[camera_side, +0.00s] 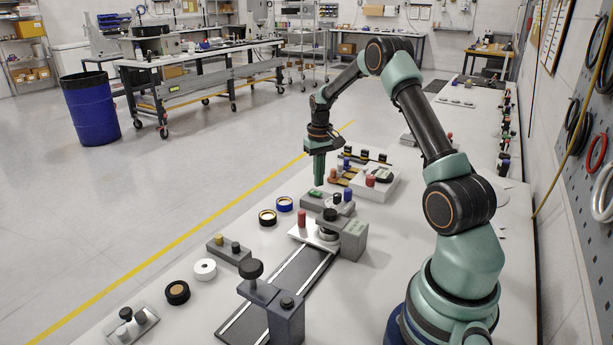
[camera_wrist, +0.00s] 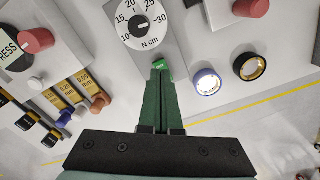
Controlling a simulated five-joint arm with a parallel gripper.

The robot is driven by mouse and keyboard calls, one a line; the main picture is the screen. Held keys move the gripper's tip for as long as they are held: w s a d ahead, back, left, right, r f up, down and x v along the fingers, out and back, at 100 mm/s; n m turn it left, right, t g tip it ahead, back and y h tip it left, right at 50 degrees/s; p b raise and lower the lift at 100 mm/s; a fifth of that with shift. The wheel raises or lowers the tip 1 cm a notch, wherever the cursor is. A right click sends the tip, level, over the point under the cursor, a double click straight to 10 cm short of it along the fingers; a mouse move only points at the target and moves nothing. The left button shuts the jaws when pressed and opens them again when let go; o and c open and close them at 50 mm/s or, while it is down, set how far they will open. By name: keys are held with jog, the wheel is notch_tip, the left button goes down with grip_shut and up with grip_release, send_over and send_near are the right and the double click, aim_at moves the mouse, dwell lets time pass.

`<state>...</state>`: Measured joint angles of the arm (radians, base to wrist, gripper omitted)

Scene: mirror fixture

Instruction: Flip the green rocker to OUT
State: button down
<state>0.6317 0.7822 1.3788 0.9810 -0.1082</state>
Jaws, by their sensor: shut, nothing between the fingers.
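The green rocker (camera_side: 316,194) sits on a grey block (camera_side: 338,206) on the bench, in the middle of the side view. In the wrist view the rocker (camera_wrist: 164,66) shows as a small green piece just beyond my fingertips, partly hidden by them. My gripper (camera_side: 319,183) points straight down above the rocker. Its green fingers (camera_wrist: 159,76) are together with nothing between them. The tips are very close to the rocker; I cannot tell if they touch it. The rocker's lettering and tilt are too small to read.
A round N cm dial (camera_wrist: 141,24) lies beside the rocker. A red knob (camera_side: 302,218), a blue-ringed part (camera_side: 284,204) and a gold-ringed part (camera_side: 267,217) stand nearby. A rail (camera_side: 290,285) with clamp blocks runs toward the front.

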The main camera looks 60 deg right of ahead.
aim_at(318, 194)
jog(key=shift+r, duration=2.15)
jog(key=s+a+r+n+t, duration=0.2)
jog(key=a+r+n, duration=0.1)
jog(key=a+r, duration=1.15)
jog(key=s+a+n+t, duration=0.3)
jog(key=s+a, duration=0.7)
jog(key=a, duration=0.5)
jog(key=shift+f+t, duration=0.3)
